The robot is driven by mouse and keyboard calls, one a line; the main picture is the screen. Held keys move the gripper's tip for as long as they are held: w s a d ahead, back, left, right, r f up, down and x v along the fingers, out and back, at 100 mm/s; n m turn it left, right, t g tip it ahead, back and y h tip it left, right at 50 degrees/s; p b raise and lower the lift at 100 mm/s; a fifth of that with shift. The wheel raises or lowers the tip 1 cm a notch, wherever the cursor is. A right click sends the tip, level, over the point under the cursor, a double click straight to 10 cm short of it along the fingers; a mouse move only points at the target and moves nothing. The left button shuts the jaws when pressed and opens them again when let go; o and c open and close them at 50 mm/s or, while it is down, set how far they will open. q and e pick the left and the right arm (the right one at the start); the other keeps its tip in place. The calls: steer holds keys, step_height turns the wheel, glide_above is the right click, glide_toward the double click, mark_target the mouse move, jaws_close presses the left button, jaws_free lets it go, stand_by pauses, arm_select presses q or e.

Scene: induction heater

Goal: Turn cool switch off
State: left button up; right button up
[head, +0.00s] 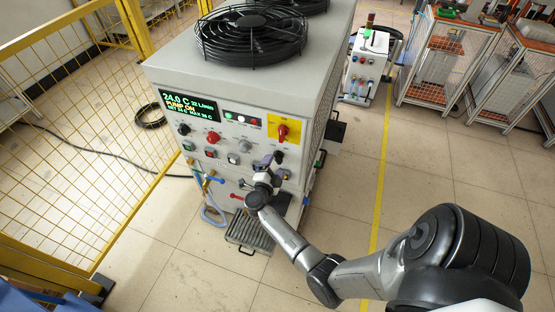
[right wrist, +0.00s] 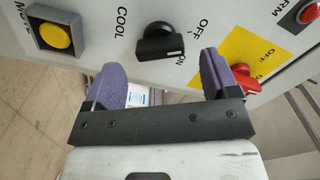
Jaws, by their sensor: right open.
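The cool switch (right wrist: 158,44) is a black rotary knob on the light grey panel in the right wrist view. COOL is printed to its left, with OFF and ON to its right. A pale mark shows on its right end, on the side of ON. My right gripper (right wrist: 162,76) is open, with a purple finger on each side of the knob in the picture and nothing between them. I cannot tell whether either finger touches the knob. In the head view my right gripper (head: 266,163) is at the cabinet front and partly hides the controls there. My left gripper is not in view.
A red switch on a yellow plate (right wrist: 246,55) is close beside the right-hand finger. A yellow button (right wrist: 54,36) sits left of the knob. The cabinet (head: 165,72) carries a lit display (head: 190,106).

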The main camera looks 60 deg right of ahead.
mark_target(277, 161)
steer(key=shift+w+d, duration=0.15)
steer(key=shift+d, duration=0.9)
steer(key=shift+w+d, duration=0.15)
steer(key=shift+d, duration=0.9)
steer(key=c, duration=0.9)
steer(key=m+b, duration=0.1)
steer(key=m, duration=0.2)
steer(key=shift+a+f+b, duration=0.1)
steer(key=shift+f+b, duration=0.05)
steer(key=shift+b, duration=0.15)
steer(key=shift+m, duration=0.6)
steer(key=o, duration=0.9)
